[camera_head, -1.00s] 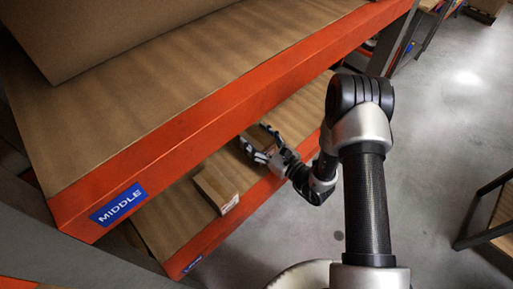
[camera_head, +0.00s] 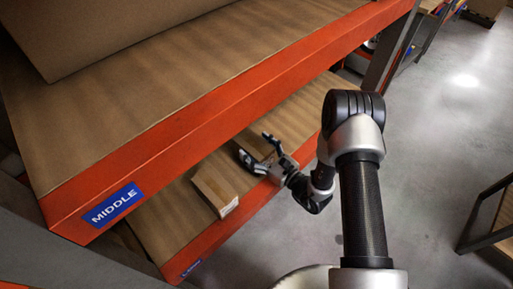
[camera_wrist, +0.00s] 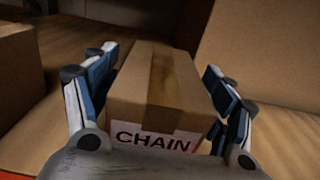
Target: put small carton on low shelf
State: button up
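The small carton (camera_wrist: 160,85), brown with a tape strip and a white label reading CHAIN, sits between my gripper's fingers in the wrist view. In the head view the carton (camera_head: 256,147) is mostly hidden by the fingers. My gripper (camera_head: 258,150) is at the front of the low shelf (camera_head: 172,222), under the middle shelf. Its fingers (camera_wrist: 158,88) are spread on both sides of the carton, with narrow gaps showing along its sides. The carton appears to rest upright on the low shelf's brown board.
Another carton (camera_head: 216,188) stands on the low shelf left of my gripper. The middle shelf (camera_head: 200,110), with an orange beam and blue MIDDLE label (camera_head: 113,204), overhangs from above. A large box (camera_head: 90,30) stands on it. Open grey floor (camera_head: 440,120) lies to the right.

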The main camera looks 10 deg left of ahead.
dwell(0.3)
jog(key=shift+r, duration=0.15)
jog(key=shift+s+d, duration=0.2)
jog(key=shift+d, duration=0.05)
jog(key=p+v, duration=0.2)
jog(key=v, duration=0.9)
jog(key=s+a+r+n+g+y, duration=0.2)
jog(key=a+r+n+g+y, duration=0.15)
jog(key=r+n+g, duration=0.55)
jog(key=s+a+r+n+g+h, duration=0.2)
jog(key=s+r+n+g+h, duration=0.25)
jog(key=s+r+n, duration=0.55)
jog(key=s+d+r+n+h, duration=0.3)
jog(key=s+d+r+h, duration=0.2)
jog(key=s+d+h, duration=0.25)
jog(key=d+r+n+t+h, duration=0.1)
jog(key=d+r+t+h, duration=0.1)
jog(key=d, duration=0.1)
jog(key=d+r+n+t+h, duration=0.1)
jog(key=d+r+t, duration=0.1)
jog(key=d+t, duration=0.1)
jog(key=s+d+r+n+t+h, duration=0.1)
jog(key=d+r+t+h, duration=0.1)
jog(key=d, duration=0.2)
jog(key=shift+s+d+n+h, duration=0.1)
jog(key=shift+s+n+h, duration=0.05)
jog(key=shift+n+h, duration=0.2)
